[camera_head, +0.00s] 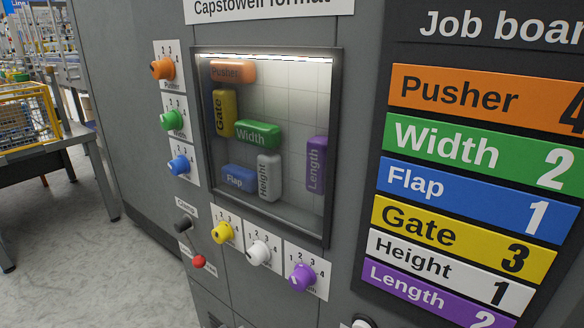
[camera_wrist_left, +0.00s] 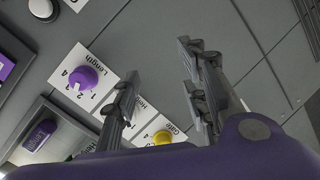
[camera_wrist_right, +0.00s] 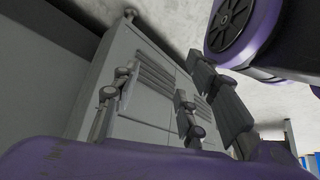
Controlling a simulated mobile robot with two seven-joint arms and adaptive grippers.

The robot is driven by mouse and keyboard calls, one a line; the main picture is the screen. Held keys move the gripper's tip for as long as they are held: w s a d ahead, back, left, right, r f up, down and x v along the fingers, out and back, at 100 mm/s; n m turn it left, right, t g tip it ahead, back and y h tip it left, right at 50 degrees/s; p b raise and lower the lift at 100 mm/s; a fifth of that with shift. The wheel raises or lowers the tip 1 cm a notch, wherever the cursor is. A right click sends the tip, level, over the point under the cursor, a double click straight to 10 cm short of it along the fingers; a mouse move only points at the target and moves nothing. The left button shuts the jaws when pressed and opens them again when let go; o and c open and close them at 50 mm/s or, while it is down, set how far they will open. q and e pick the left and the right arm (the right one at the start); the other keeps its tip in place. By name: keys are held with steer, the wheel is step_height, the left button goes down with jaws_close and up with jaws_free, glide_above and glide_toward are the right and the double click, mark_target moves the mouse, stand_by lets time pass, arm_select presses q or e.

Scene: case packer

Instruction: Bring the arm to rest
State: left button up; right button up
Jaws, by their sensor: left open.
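My left gripper (camera_wrist_left: 160,88) shows in the left wrist view with its fingers apart and nothing between them. It is in front of the grey machine panel, close to the purple Length knob (camera_wrist_left: 84,79) and the yellow Gate knob (camera_wrist_left: 161,138). My right gripper (camera_wrist_right: 153,105) shows in the right wrist view, also with its fingers apart and empty. Behind it is a grey vented cabinet face (camera_wrist_right: 150,75). Neither gripper shows in the head view.
The head view shows the orange (camera_head: 162,68), green (camera_head: 172,120), blue (camera_head: 179,165), yellow (camera_head: 222,232), white (camera_head: 258,252) and purple (camera_head: 302,277) knobs around a display window (camera_head: 290,110). A red-tipped clamp lever (camera_head: 198,261) sticks out. The job board (camera_head: 480,62) is at right; open floor at left.

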arm_select(q)
steer(key=s+a+f+m+g+y, duration=0.1)
steer(key=s+a+f+m+y, duration=0.2)
steer(key=s+f, duration=0.5)
steer(key=s+a+f+m+y, duration=0.15)
steer(key=s+f+y, duration=0.25)
steer(key=s+f, duration=0.45)
steer(key=s+a+f+g+y, duration=0.1)
steer(key=s+f+g, duration=0.1)
steer(key=s, duration=0.9)
steer(key=s+a+f+g+y, duration=0.1)
steer(key=s+f+y, duration=0.1)
steer(key=s, duration=0.9)
steer(key=w+r+p, duration=0.2)
steer(key=r+p, duration=0.7)
steer(key=w+r+t+p, duration=0.1)
steer(key=w+r+p, duration=0.2)
steer(key=r+p, duration=0.6)
steer(key=shift+w+d+h+p, duration=0.15)
steer(key=shift+d+h+p, duration=0.15)
steer(key=shift+p, duration=0.45)
arm_select(e)
steer(key=w+r, duration=0.2)
steer(key=r, duration=0.7)
steer(key=w+r+t, duration=0.1)
steer(key=w+r, duration=0.2)
steer(key=r, duration=0.6)
steer(key=shift+r+t, duration=0.15)
steer(key=shift+t, duration=0.15)
